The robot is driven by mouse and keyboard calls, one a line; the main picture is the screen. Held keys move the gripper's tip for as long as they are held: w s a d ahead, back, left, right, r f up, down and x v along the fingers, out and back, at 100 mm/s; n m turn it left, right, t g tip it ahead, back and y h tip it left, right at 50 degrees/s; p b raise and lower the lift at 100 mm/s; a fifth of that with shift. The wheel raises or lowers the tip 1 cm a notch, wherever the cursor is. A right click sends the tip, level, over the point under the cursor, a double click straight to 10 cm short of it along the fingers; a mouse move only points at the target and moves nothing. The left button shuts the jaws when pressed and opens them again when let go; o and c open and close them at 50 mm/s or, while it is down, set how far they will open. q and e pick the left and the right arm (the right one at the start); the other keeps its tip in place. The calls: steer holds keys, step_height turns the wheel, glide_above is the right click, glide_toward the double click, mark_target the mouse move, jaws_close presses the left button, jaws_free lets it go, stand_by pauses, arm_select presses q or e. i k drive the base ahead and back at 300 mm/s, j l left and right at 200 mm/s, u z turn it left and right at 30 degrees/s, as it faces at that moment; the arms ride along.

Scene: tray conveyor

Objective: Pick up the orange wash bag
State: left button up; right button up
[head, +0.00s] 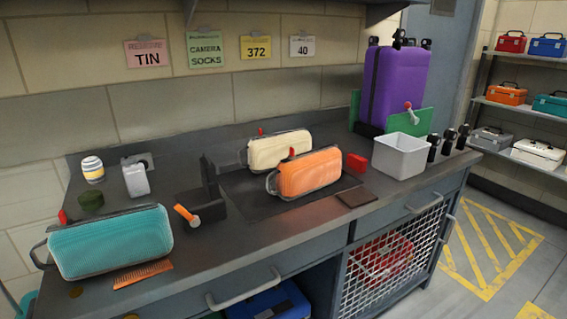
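The orange wash bag (310,173) lies on a dark mat (250,205) near the middle of the grey counter. It has a dark frame, a loop handle at its left end and a small red piece at its top left. A cream wash bag (279,149) lies right behind it and is partly hidden by it. A teal wash bag (110,243) lies at the counter's left front. Neither of my grippers shows in the head view.
An orange comb (143,275) lies before the teal bag. A dark bracket (207,205) stands left of the mat. A white bin (402,157), red box (357,163), brown wallet (356,197) and purple suitcase (395,85) are at right. The counter's front middle is clear.

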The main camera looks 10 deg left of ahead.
mark_target(314, 169)
steer(key=i+l+u, duration=0.15)
steer(key=u, duration=0.3)
steer(key=i+l+u, duration=0.15)
steer(key=l+u, duration=0.15)
steer(key=u, duration=0.15)
steer(key=i+l+u, duration=0.1)
steer(key=l, duration=0.35)
steer(key=i+l, duration=0.15)
steer(key=l, duration=0.25)
steer(key=i+l+u, duration=0.15)
steer(key=l, duration=0.3)
steer(key=i+l, duration=0.1)
steer(key=l, duration=0.35)
steer(key=u, duration=0.05)
